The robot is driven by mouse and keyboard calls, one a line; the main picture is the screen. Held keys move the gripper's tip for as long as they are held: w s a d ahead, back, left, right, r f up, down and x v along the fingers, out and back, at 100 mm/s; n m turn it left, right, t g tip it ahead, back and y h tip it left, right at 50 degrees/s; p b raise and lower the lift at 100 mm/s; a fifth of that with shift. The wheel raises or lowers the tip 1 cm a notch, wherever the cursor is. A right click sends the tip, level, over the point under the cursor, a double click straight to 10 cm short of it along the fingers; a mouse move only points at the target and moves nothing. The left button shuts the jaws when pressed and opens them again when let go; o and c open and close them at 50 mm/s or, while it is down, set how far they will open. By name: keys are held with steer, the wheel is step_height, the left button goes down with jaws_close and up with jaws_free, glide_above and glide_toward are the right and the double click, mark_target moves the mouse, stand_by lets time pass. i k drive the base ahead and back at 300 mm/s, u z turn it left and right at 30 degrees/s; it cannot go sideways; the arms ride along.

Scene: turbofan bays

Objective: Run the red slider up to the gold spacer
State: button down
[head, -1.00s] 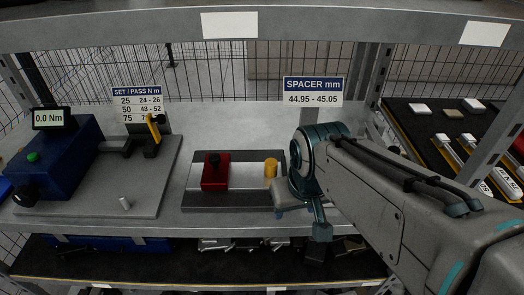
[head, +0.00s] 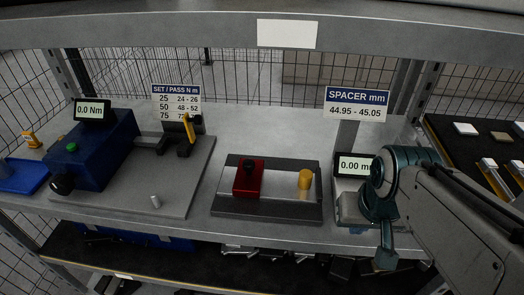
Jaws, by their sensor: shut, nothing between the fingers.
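The red slider (head: 249,180), a block with a dark knob on top, sits at the left part of a grey rail fixture (head: 265,208) on the shelf. The gold spacer (head: 305,179), a short upright cylinder, stands on the same fixture to the right of the slider. A clear gap lies between them. My gripper (head: 386,259) hangs at the right, in front of the shelf edge, apart from both slider and spacer. It is shut and holds nothing; its fingers are small in this view.
A display reading 0.00 mm (head: 354,166) stands right of the fixture, partly behind my arm. A blue torque tester (head: 98,150) on a grey plate stands at left. A spacer sign (head: 356,104) rises behind. A lower shelf (head: 200,258) holds dark items.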

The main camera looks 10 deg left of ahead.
mark_target(248, 178)
steer(key=z, duration=0.55)
steer(key=k, duration=1.75)
steer(key=u, duration=0.55)
steer(key=i, duration=1.65)
steer(key=u, duration=0.05)
